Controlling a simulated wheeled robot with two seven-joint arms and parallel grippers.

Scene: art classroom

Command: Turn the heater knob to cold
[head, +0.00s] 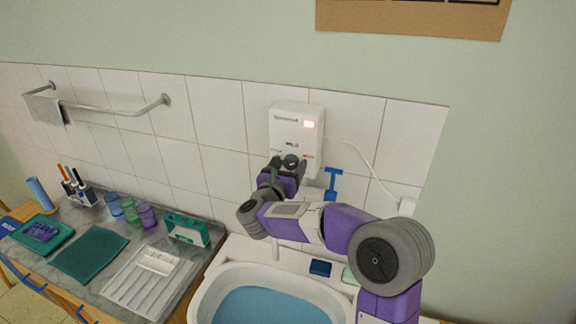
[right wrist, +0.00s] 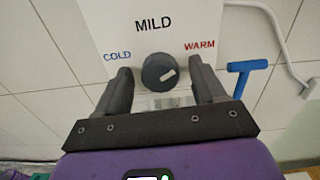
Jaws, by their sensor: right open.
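My right gripper (right wrist: 164,85) is open, with one finger on each side of the knob and small gaps visible. In the head view the right gripper (head: 289,166) is at the heater's lower front. My left gripper is not in view.
A blue T-shaped handle (head: 333,183) is close to the right of the gripper. A white cord (head: 372,165) runs from the heater to a wall box. The sink (head: 212,292) is below, and the counter at left holds cups, a rack and trays.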

